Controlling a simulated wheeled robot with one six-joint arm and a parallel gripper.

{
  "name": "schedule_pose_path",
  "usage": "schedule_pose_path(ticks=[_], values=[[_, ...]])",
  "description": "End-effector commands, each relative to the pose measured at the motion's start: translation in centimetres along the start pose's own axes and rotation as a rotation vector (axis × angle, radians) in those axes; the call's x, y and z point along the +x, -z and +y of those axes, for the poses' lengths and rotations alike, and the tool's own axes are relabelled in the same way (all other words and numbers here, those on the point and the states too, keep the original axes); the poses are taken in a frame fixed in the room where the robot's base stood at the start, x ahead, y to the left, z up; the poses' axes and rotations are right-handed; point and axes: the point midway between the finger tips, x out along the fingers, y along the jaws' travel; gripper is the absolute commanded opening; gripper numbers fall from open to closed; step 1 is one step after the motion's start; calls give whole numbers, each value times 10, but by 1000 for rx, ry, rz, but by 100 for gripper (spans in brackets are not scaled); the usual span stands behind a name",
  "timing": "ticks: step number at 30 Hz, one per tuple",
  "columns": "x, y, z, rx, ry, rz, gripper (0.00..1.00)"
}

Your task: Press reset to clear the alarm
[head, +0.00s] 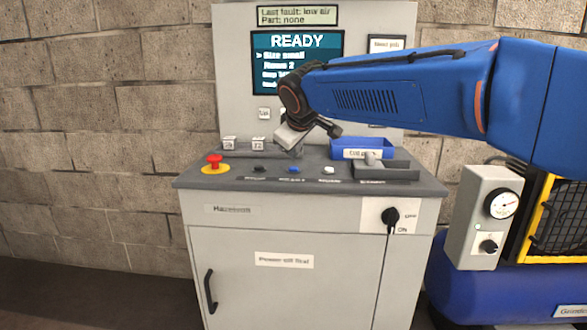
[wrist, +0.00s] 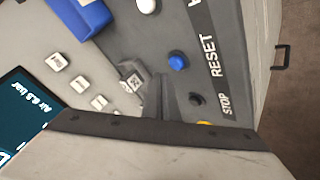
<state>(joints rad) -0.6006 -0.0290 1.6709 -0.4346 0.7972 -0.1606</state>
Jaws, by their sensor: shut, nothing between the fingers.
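The blue button (head: 294,169) sits in the middle of the console's button row. In the wrist view the blue button (wrist: 178,60) has the printed word RESET beside it. My gripper (head: 297,153) is shut and empty, just above and behind the button row. In the wrist view my gripper's fingers (wrist: 160,80) are together, a little apart from the blue button. The screen (head: 297,60) reads READY, and the sign above it (head: 297,15) reads "Last fault: low air, Part: none".
A black button (head: 259,169), labelled STOP in the wrist view, and a white button (head: 329,170) flank the blue one. A red mushroom button (head: 214,162) stands at the left. A blue bin (head: 345,143) and a grey tray (head: 400,172) are at the right.

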Motion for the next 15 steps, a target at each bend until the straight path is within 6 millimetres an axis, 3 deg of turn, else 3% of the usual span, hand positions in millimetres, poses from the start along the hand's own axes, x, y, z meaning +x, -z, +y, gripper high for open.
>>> schedule_pose_path(ticks=[15], values=[[-27, 20, 20, 0, 0, 1, 0]])
